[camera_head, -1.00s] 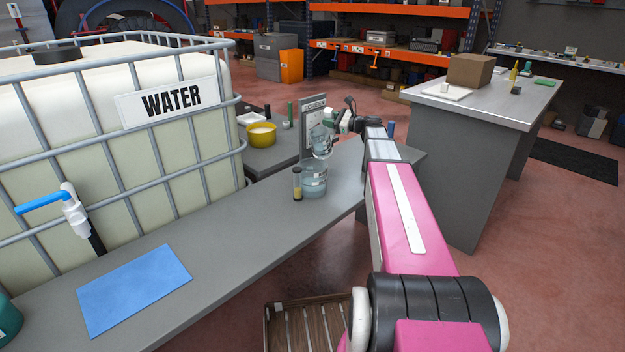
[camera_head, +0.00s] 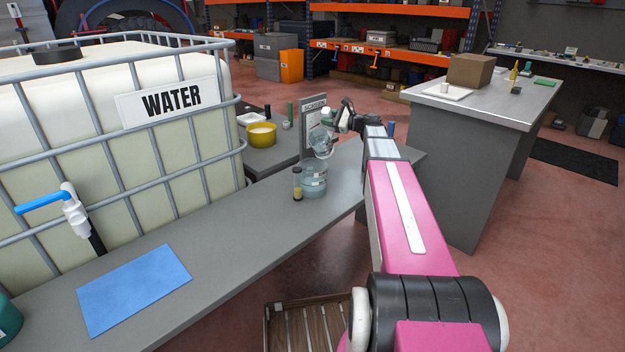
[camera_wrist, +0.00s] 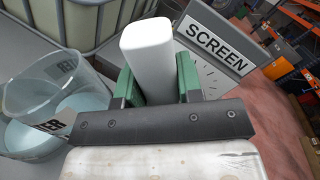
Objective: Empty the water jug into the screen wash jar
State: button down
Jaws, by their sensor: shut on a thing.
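The clear water jug (camera_head: 322,146) is tilted over the clear screen wash jar (camera_head: 314,182), which stands upright on the grey bench. My gripper (camera_head: 329,117) is shut on the jug's white handle; in the wrist view its green-padded fingers (camera_wrist: 150,85) hug the handle (camera_wrist: 148,50) from both sides. In the wrist view the jug (camera_wrist: 85,75) is at left, with the jar (camera_wrist: 28,138) showing low behind it. Pale bluish liquid shows in both outlines, which overlap, so I cannot tell each level or whether a stream is falling.
A small dark-capped bottle (camera_head: 297,184) stands close left of the jar. The SCREEN sign (camera_wrist: 215,40) stands just behind. A yellow pot (camera_head: 262,134) is farther back. A big WATER tank (camera_head: 170,150) flanks the bench (camera_head: 235,220); a blue mat (camera_head: 134,288) lies at front left.

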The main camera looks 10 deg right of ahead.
aim_at(325, 116)
jog(key=shift+s+a+r+n, duration=0.35)
jog(key=shift+s+n, duration=0.2)
jog(key=shift+n, duration=0.45)
jog(key=shift+s+a+n, duration=0.2)
jog(key=shift+s+n, duration=0.05)
jog(key=shift+n, duration=0.15)
jog(key=shift+s+a+r+n, duration=0.15)
jog(key=shift+s+a+n, duration=0.05)
jog(key=shift+s+n, duration=0.1)
jog(key=shift+s+a, duration=0.1)
dwell(1.4)
jog(key=shift+s+a+n, duration=0.3)
jog(key=shift+s+n, duration=0.15)
jog(key=shift+n, duration=0.35)
jog(key=shift+s+a+r, duration=0.15)
jog(key=shift+s, duration=0.05)
dwell(1.2)
